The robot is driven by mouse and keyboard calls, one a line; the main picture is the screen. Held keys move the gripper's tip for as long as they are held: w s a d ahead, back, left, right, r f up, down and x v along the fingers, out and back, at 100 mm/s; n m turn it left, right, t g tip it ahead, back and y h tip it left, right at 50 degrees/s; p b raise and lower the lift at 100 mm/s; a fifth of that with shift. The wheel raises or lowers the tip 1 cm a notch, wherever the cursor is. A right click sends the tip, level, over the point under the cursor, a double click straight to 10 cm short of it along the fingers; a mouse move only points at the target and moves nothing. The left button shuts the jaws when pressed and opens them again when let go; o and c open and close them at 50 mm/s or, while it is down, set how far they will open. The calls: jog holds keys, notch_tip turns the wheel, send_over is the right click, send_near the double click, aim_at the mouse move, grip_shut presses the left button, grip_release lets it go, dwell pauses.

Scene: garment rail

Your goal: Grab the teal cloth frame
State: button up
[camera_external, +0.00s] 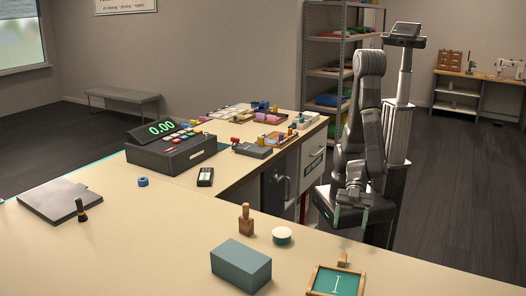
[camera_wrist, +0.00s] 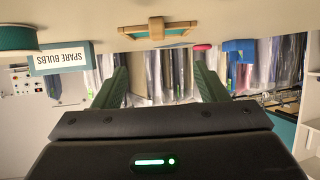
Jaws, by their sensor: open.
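The teal cloth frame (camera_external: 333,282) lies on the near counter at the bottom of the external view. It has a wooden border, a pale mark on teal cloth and a wooden handle (camera_external: 342,259) at its far side. In the wrist view, which looks upside down, the frame (camera_wrist: 172,33) shows edge-on at top centre, handle (camera_wrist: 156,30) toward me. My gripper (camera_external: 351,218) is open and empty, on the far side of the counter from the frame, pointing toward it. Its green fingers (camera_wrist: 160,85) are spread apart, and the frame lies beyond them, not touched.
A blue-grey box (camera_external: 240,266), labelled SPARE BULBS in the wrist view (camera_wrist: 60,58), stands left of the frame. A round tin (camera_external: 282,236) and a wooden stamp (camera_external: 246,220) are near it. A cash register (camera_external: 170,145) stands farther back. Hanging garments fill the wrist background.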

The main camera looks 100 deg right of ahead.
jog(key=a+m+g, duration=0.1)
jog(key=a, duration=0.2)
jog(key=s+a+m+g+h, duration=0.1)
jog(key=a+g, duration=0.1)
jog(key=a, duration=0.1)
jog(key=a+m+g, duration=0.1)
jog(key=a+m, duration=0.1)
jog(key=a, duration=0.1)
jog(key=shift+s+f+g+p, duration=0.15)
jog(key=shift+s+g+p, duration=0.05)
jog(key=shift+g+p, duration=0.15)
jog(key=a+m+h, duration=0.1)
jog(key=a+r+m+g+h, duration=0.1)
jog(key=a+m+g, duration=0.1)
jog(key=shift+w+a+r+m+h, duration=0.15)
jog(key=shift+w+m+h, duration=0.15)
jog(key=shift+w+h, duration=0.1)
jog(key=w+d+r+m+h+p, duration=0.1)
jog(key=w+d+r+m+h, duration=0.2)
jog(key=w+r+m+h, duration=0.65)
jog(key=m+y+p, duration=0.1)
jog(key=y, duration=0.1)
send_over(343, 257)
jog(key=shift+g, duration=0.25)
notch_tip(343, 257, down, 10)
jog(key=shift+w+d+r, duration=0.1)
jog(key=shift+w+r, duration=0.05)
jog(key=shift+r, duration=0.1)
jog(key=shift+f+p, duration=0.7)
jog(key=shift+f, duration=1.95)
